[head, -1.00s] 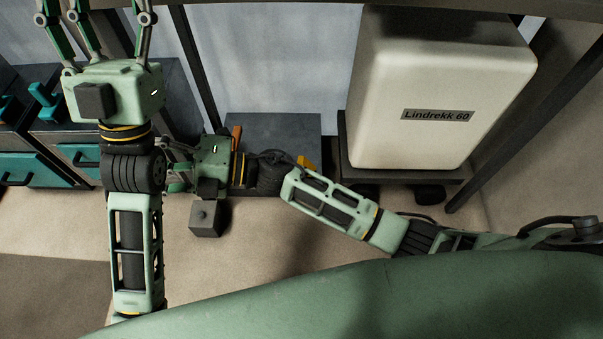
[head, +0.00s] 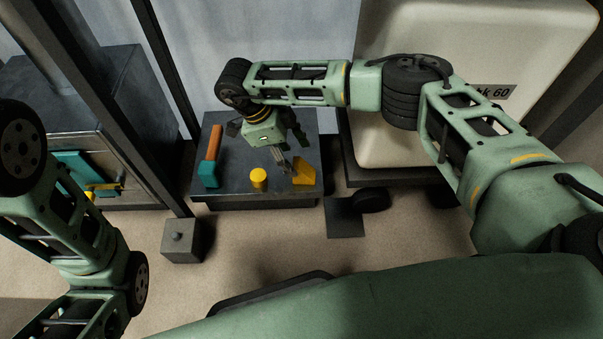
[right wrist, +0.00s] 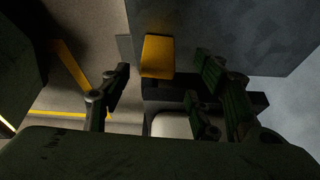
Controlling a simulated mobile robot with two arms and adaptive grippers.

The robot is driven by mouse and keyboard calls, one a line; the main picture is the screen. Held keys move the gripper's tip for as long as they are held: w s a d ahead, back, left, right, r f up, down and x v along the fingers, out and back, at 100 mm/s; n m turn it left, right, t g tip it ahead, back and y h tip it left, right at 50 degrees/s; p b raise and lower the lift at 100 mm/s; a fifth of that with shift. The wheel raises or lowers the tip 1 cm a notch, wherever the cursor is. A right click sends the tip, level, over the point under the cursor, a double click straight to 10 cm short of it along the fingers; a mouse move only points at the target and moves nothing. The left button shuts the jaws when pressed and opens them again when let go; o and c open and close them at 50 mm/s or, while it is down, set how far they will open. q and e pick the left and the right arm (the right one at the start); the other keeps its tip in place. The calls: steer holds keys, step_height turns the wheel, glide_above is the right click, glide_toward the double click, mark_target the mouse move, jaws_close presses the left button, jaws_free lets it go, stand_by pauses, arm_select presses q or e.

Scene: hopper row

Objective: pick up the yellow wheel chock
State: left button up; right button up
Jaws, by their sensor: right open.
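The yellow wheel chock (head: 305,172) sits near the right front of a low dark platform (head: 231,190). In the right wrist view the chock (right wrist: 157,57) shows as a yellow block ahead, between the lines of the spread fingers.
A large white hopper (head: 400,150) stands right.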

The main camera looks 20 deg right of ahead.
mark_target(294, 163)
steer(key=b+x, duration=0.4)
steer(key=x, duration=0.1)
steer(key=shift+a+f, duration=0.2)
steer(key=shift+f, duration=0.05)
steer(key=shift+r, duration=0.15)
steer(key=c, duration=1.3)
steer(key=shift+r, duration=0.1)
